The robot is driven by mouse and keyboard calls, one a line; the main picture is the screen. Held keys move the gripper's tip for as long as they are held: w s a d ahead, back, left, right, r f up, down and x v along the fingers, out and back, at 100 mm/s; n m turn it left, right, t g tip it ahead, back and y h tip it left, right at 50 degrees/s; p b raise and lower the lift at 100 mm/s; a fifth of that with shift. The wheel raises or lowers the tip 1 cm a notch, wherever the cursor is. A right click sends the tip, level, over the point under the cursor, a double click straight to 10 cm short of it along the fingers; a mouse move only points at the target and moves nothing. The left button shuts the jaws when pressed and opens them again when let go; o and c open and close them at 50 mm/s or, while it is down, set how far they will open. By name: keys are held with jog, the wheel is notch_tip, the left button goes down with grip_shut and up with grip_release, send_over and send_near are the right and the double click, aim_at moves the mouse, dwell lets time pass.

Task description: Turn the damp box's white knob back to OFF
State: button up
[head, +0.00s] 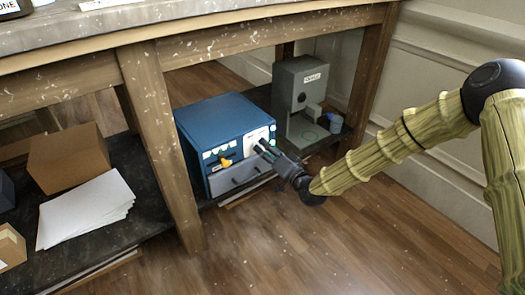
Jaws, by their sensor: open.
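A blue box (215,118), seemingly the damp box, sits on the low shelf under the table. Its front has a white panel (250,139), a yellow-orange part (225,163), several small pale marks and a grey drawer-like lower front with a handle. My gripper (264,148) is at the right part of that front, just before the white panel. It is open, with its dark fingers pointing at the panel. The white knob cannot be made out; the fingers cover part of the panel. Whether they touch anything there cannot be told.
A grey machine (297,75) stands right of the blue box, with a small blue-grey cup (335,123) beside it. A wooden table leg (160,140) stands close on the left. Beyond it lie a cardboard box (65,158) and white paper (85,210). The floor in front is clear.

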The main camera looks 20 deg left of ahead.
aim_at(258, 144)
jog(key=shift+b+x, duration=0.4)
jog(key=shift+x, duration=1.1)
jog(key=c, duration=1)
